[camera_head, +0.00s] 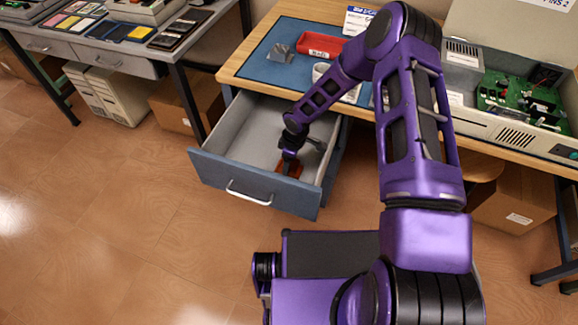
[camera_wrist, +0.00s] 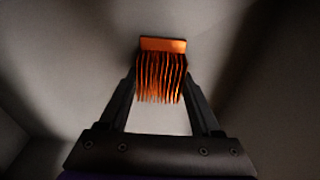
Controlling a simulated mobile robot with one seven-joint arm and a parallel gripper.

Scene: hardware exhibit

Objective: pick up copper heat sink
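The copper heat sink (camera_wrist: 162,75) is a finned orange-brown block. In the wrist view it lies between the two fingers of my gripper (camera_wrist: 161,80), with a finger close along each side. I cannot tell whether the fingers press on it. In the head view the heat sink (camera_head: 292,167) shows as a small copper patch inside the open drawer (camera_head: 222,167), near its front right corner. My gripper (camera_head: 290,164) reaches down over it and hides part of it.
The drawer's grey walls and blue front surround my gripper. The wooden table (camera_head: 240,62) is above the drawer, with a blue mat, a red bin (camera_head: 319,47) and a grey metal piece (camera_head: 281,52). An opened computer case (camera_head: 500,110) stands at right. The floor in front is clear.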

